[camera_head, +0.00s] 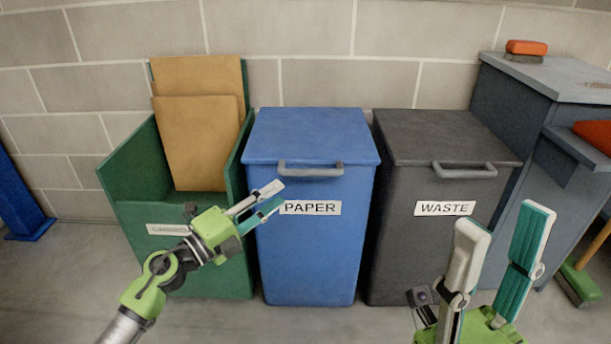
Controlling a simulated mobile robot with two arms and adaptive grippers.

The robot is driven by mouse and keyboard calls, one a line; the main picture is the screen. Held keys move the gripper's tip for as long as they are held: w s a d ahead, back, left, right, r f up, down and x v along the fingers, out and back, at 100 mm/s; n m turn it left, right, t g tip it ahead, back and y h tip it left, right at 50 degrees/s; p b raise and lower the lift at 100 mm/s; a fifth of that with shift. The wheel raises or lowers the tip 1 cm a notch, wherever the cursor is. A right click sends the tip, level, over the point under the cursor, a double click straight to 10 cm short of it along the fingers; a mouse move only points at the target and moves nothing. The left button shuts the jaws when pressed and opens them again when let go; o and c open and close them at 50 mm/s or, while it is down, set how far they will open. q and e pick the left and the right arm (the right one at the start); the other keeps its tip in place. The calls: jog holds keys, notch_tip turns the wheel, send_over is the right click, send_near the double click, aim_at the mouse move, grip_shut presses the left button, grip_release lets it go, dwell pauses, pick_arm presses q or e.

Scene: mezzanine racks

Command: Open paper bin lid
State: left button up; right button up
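The blue paper bin (307,245) stands in the middle with a white label reading PAPER. Its flat blue lid (311,132) is shut and has a grey bar handle (310,170) along the front edge. My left gripper (272,196) is in front of the bin's upper left side, just left of the label and below the handle. Its two fingers are slightly apart, with nothing seen between them. Whether it touches the bin cannot be told. My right gripper (505,222) points up at the lower right, in front of the waste bin, with its fingers wide apart and empty.
A dark grey waste bin (415,245) with a shut lid stands close on the right. A green open bin (125,185) holding cardboard sheets (200,140) is on the left. A grey stepped cabinet (520,120) is at the far right. A block wall is behind.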

aim_at(305, 175)
pick_arm(q)
jog(key=b+x, duration=0.2)
jog(key=x, duration=0.8)
jog(key=shift+a, duration=0.1)
jog(key=shift+w+d, duration=0.45)
jog(key=shift+w, duration=0.1)
jog(key=shift+r, duration=0.1)
grip_shut()
